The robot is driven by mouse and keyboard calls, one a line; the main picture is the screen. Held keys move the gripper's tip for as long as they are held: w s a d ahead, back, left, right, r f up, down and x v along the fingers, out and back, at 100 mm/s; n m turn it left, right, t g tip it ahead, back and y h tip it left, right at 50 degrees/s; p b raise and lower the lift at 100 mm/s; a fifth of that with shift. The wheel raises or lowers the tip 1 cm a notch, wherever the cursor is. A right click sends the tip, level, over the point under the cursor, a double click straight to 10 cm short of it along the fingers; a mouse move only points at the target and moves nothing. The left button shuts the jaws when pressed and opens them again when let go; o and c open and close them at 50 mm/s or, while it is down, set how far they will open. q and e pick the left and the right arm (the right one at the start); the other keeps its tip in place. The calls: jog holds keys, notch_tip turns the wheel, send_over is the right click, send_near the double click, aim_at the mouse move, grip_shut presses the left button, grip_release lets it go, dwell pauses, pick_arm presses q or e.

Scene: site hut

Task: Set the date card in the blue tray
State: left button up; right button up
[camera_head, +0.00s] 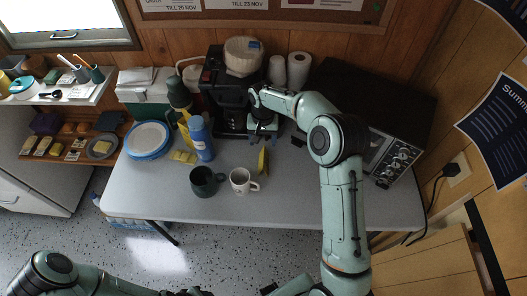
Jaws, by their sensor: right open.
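My right gripper (262,138) points down over the back middle of the table, in front of the black coffee machine. Its jaws are apart with nothing seen between them. A round blue-rimmed tray or dish (129,150) with a pale middle lies on the left of the table. I cannot tell whether it is the blue tray. I cannot make out the date card with certainty. A thin yellow item (263,161) stands or lies just in front of my right gripper. My left arm shows at the bottom left, but its gripper is out of view.
A dark mug (204,182), a white mug (240,181), a blue bottle (201,140) and a yellow sponge-like piece (184,157) stand on the table (295,198). A microwave (390,158) is at the right. The front right of the table is clear.

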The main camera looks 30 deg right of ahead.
aim_at(264, 156)
notch_tip(264, 156, down, 6)
jog(key=shift+f+b, duration=0.25)
jog(key=shift+b, duration=0.2)
jog(key=shift+s+f, duration=0.15)
jog(key=shift+f, duration=1.35)
jog(key=shift+s+f, duration=0.15)
jog(key=shift+f, duration=1.35)
pick_arm(q)
jog(key=shift+s+f, duration=0.75)
jog(key=shift+f, duration=0.15)
pick_arm(e)
jog(key=shift+c, duration=0.4)
jog(key=c, duration=1.1)
pick_arm(q)
jog(key=shift+w+r+p, duration=0.5)
jog(key=shift+r+p, duration=0.15)
jog(key=shift+r, duration=0.05)
pick_arm(e)
notch_tip(264, 156, up, 20)
jog(key=shift+r, duration=0.1)
jog(key=shift+c, duration=0.2)
